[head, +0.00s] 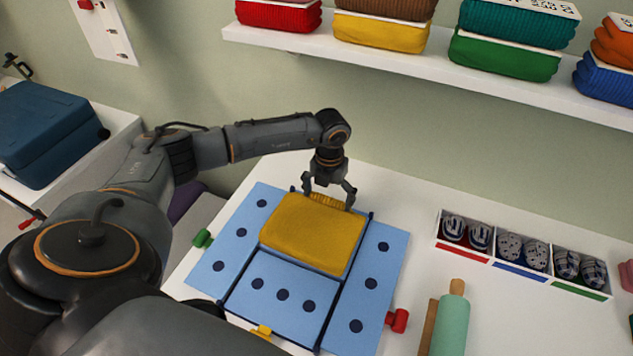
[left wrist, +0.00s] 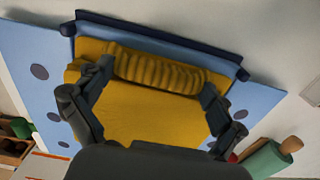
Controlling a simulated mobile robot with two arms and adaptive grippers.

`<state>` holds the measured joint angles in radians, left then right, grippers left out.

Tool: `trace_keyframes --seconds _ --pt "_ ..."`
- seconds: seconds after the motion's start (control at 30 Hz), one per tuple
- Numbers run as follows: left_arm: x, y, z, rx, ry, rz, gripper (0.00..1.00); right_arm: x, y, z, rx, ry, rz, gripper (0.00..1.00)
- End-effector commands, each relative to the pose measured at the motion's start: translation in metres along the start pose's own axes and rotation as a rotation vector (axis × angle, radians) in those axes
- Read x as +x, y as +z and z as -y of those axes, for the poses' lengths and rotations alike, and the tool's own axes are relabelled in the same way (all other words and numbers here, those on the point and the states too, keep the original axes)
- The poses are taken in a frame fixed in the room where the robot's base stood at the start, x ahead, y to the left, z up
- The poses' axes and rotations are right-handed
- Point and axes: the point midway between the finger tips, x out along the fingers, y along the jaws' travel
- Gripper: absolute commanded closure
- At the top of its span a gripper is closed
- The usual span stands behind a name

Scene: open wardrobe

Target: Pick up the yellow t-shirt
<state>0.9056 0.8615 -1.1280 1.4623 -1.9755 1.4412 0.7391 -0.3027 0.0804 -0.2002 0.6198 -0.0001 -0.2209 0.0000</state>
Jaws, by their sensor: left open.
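The folded yellow t-shirt (head: 312,235) lies on the middle of a blue folding board (head: 270,290) with dark round holes. My left gripper (head: 329,199) is open at the shirt's far edge, pointing down, with its fingers spread around the ribbed collar. In the left wrist view the yellow t-shirt (left wrist: 150,115) fills the middle, and the fingers of my left gripper (left wrist: 155,95) stand apart on either side of the collar. I cannot tell whether the fingers touch the cloth. My right gripper is not in view.
A tray of shoes (head: 522,252) stands at the right of the white table, with a green roller (head: 450,320) in front of it. A shelf (head: 420,68) with folded clothes runs above. A blue box (head: 45,130) stands at the left. The table between board and shoes is clear.

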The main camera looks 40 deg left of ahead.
Motion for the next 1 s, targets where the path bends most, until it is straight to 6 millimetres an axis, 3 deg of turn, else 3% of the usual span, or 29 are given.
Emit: trace_keyframes --seconds 0.9,1.0 --pt "0.013 0.0 0.0 0.0 0.0 0.0 0.06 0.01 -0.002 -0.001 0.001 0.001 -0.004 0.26" --pt "0.013 0.0 0.0 0.0 0.0 0.0 0.24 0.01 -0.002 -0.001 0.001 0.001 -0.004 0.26"
